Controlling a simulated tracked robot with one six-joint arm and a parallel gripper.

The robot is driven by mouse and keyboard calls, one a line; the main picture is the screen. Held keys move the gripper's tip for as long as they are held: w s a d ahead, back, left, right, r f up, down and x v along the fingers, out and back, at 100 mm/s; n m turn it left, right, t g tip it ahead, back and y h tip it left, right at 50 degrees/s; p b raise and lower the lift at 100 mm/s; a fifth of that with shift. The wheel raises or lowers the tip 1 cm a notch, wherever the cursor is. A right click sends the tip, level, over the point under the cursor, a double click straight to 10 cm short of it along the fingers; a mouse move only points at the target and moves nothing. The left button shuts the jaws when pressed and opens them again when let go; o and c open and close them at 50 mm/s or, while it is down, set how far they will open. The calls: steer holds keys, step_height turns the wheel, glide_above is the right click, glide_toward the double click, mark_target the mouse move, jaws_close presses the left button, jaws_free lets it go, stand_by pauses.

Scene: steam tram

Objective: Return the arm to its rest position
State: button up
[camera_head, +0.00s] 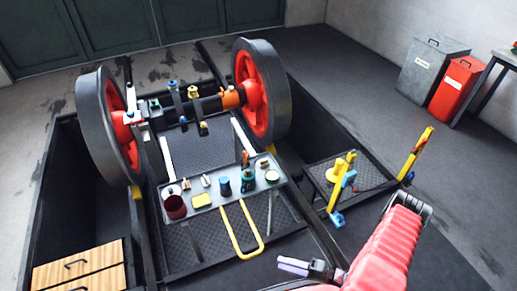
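My arm (385,250) is the red ribbed shape at the bottom right, partly cut off by the lower edge. My gripper (282,264) is at the bottom centre, pointing left, with pale lilac fingers close together. It is too small to tell whether they are open or shut. I see nothing held in it. It appears over the dark floor near the pit's front edge, below the yellow looped handle, and seems apart from it.
A wheelset with two red-centred wheels (262,90) stands over the pit. A grey tray (232,196) holds small tools and cans. Yellow posts (415,153) stand at the right. Wooden drawers (80,268) are lower left. Grey and red bins (456,90) stand by the wall.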

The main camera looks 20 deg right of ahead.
steer(key=s+a+r+m+g+y, duration=0.2)
steer(key=s+r+m+g, duration=0.1)
steer(key=s+r+g, duration=0.3)
steer(key=w+d+r+n+g+h, duration=0.1)
steer(key=d+r+n+g+h, duration=0.2)
steer(key=r, duration=0.8)
steer(key=w+d+r+n+g+h, duration=0.1)
steer(key=d+r+g+h, duration=0.35)
steer(key=r, duration=0.55)
steer(key=a+r+n+t+h, duration=0.2)
steer(key=a+r+t, duration=0.1)
steer(key=r, duration=0.7)
steer(key=a+r+n+t+h, duration=0.3)
steer(key=a+r, duration=0.1)
steer(key=r, duration=0.7)
steer(key=a+r+n+t+h, duration=0.2)
steer(key=a+r+t+h, duration=0.1)
steer(key=r, duration=0.8)
steer(key=shift+s+a+n+t, duration=0.15)
steer(key=shift+a+n+t, duration=0.2)
steer(key=shift+a, duration=0.35)
